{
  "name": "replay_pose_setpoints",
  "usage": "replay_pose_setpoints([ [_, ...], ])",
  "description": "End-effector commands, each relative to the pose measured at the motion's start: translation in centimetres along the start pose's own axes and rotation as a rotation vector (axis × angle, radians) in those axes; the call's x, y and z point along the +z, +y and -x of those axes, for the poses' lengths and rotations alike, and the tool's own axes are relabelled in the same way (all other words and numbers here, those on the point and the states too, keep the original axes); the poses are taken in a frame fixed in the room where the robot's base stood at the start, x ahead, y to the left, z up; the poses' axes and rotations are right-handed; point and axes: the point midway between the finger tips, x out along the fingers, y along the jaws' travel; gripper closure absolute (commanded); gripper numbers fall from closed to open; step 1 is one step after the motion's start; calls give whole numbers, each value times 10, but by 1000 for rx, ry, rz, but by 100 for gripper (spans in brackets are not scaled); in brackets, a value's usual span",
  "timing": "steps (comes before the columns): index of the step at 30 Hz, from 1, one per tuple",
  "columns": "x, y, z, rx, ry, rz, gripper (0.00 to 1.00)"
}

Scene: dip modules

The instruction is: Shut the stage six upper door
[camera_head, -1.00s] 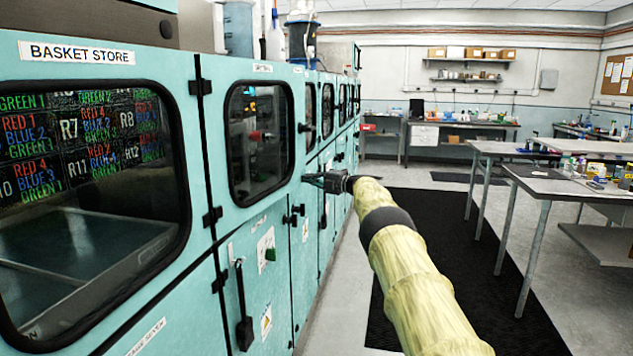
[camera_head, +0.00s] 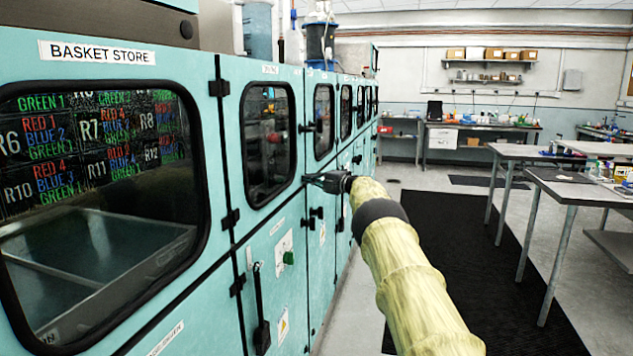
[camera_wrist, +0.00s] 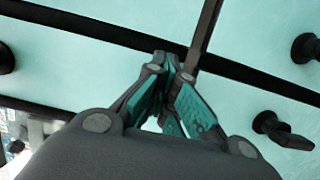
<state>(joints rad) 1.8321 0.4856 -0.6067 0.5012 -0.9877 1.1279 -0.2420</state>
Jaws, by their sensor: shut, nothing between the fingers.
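A row of teal cabinet doors runs away along the left in the head view. The near upper windowed door (camera_head: 244,190) and the narrower upper door (camera_head: 318,158) beyond it look flush with the cabinet front. The stage labels are too small to read, so I cannot tell which is the stage six upper door. My gripper (camera_head: 308,179) is shut and empty, close to the cabinet front between these doors, below a black knob (camera_head: 311,127). In the wrist view, the fingertips (camera_wrist: 172,62) are over a dark seam between teal panels; contact cannot be told.
A black knob (camera_wrist: 304,48) and a black turn handle (camera_wrist: 282,131) stick out at the right of the wrist view. The basket store (camera_head: 95,190) fills the near left. Benches (camera_head: 560,180) stand at right, with a dark floor mat (camera_head: 470,250) in the aisle.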

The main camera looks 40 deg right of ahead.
Motion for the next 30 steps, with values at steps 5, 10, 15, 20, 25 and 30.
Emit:
replay_pose_setpoints([
  [5,-4,5,2,2,3,4,100],
  [10,-4,5,20,1,0,3,100],
  [15,1,3,46,2,-4,-1,100],
  [20,6,-2,72,3,-5,-5,100],
  [25,7,-3,100,4,-3,-7,100],
  [30,4,-1,116,4,0,-4,100],
])
